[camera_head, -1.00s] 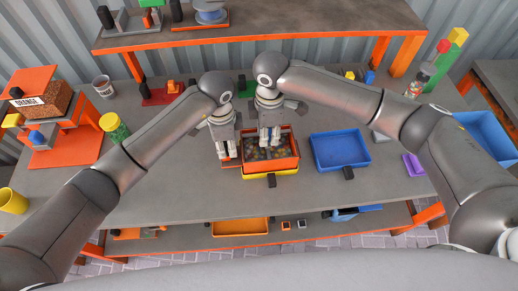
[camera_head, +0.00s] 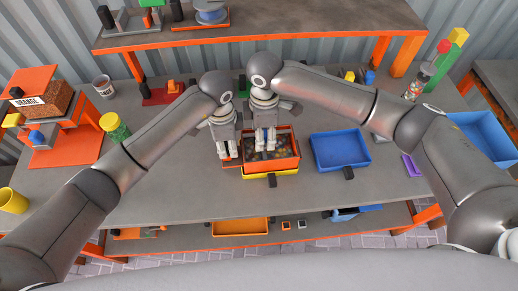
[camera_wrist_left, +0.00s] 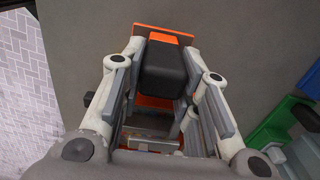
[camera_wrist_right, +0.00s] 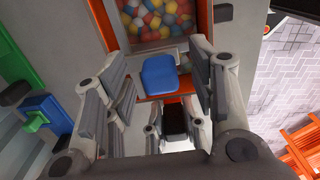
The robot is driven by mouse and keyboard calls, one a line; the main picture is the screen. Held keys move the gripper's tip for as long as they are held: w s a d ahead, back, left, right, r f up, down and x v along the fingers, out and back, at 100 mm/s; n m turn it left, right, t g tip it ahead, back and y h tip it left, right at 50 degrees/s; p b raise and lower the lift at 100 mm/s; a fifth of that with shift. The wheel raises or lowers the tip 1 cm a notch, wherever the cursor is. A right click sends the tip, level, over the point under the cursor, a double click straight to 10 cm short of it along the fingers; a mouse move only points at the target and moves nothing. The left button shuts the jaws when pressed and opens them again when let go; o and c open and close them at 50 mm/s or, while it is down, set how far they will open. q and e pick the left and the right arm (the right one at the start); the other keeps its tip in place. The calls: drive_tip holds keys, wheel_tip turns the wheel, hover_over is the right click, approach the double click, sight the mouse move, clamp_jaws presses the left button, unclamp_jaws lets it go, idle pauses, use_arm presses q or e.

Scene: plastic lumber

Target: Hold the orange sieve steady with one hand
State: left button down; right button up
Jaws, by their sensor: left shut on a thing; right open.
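The orange sieve (camera_head: 275,167) sits on a yellow tray (camera_head: 270,175) mid-table; it shows in the right wrist view (camera_wrist_right: 205,30) with many coloured balls (camera_wrist_right: 150,18) inside. My left gripper (camera_head: 229,158) is at the sieve's left side, shut on its black handle, seen in the left wrist view (camera_wrist_left: 163,70). My right gripper (camera_head: 265,148) points down over the sieve's left part, its fingers open. A blue piece (camera_wrist_right: 160,77) shows between the right fingers, near the sieve's edge; the fingers appear apart from it. The arms hide part of the sieve's back.
An empty-looking blue tray (camera_head: 340,149) with a black handle stands right of the sieve. A purple piece (camera_head: 413,165) lies farther right. The front table strip is clear.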

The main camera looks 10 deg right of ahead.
drive_tip(key=shift+r, duration=3.55)
use_arm(q)
drive_tip(key=c, duration=1)
unclamp_jaws()
drive_tip(key=shift+r, duration=0.15)
wheel_tip(320, 180, up, 18)
drive_tip(key=p, duration=0.5)
use_arm(e)
wheel_tip(320, 180, up, 5)
drive_tip(key=shift+r, duration=0.15)
